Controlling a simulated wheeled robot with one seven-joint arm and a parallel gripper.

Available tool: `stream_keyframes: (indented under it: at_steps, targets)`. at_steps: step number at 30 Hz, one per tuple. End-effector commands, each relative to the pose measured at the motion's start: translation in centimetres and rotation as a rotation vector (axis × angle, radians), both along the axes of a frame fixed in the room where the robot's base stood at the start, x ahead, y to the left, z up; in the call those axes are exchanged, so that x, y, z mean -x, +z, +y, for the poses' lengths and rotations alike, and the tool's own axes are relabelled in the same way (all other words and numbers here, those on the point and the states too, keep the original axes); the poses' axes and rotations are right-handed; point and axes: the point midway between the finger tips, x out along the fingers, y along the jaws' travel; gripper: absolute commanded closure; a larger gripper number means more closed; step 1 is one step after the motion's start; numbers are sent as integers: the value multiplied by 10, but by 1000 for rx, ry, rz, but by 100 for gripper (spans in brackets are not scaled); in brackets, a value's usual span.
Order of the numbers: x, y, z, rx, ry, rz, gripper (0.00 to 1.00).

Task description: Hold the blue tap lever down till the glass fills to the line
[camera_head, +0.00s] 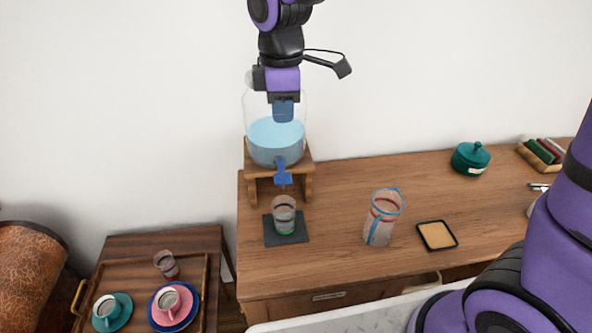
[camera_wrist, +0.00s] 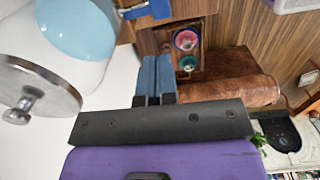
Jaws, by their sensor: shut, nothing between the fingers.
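The glass dispenser (camera_head: 262,150) holds pale blue liquid and stands on a wooden stand (camera_head: 305,165); it also shows in the wrist view (camera_wrist: 75,28). Its blue tap lever (camera_head: 283,177) is at the front, and blue tap parts (camera_wrist: 150,9) show at the wrist view's top edge. A clear glass (camera_head: 284,213) stands upright below the tap on a dark mat (camera_head: 272,238). I cannot make out its fill level. My gripper (camera_head: 284,118) is shut and empty, its blue fingers (camera_wrist: 157,58) pointing down, above the lever and apart from it.
A clear jug (camera_head: 380,222) with a blue rim and a tan-topped coaster (camera_head: 437,235) stand to the right of the glass. A teal lidded pot (camera_head: 470,158) is farther right. A wooden tray (camera_head: 135,265) with cups sits on the lower table at left.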

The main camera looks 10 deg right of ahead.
Motion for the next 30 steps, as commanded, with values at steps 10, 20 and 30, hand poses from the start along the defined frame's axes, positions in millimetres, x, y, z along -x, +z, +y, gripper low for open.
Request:
stream_keyframes:
  at_steps: [10, 20, 30]
  targets:
    - [-2, -7, 10, 3, 45, 13, 100]
    - [-2, -18, 9, 3, 44, 15, 100]
    - [-1, -76, 9, 5, 44, 17, 100]
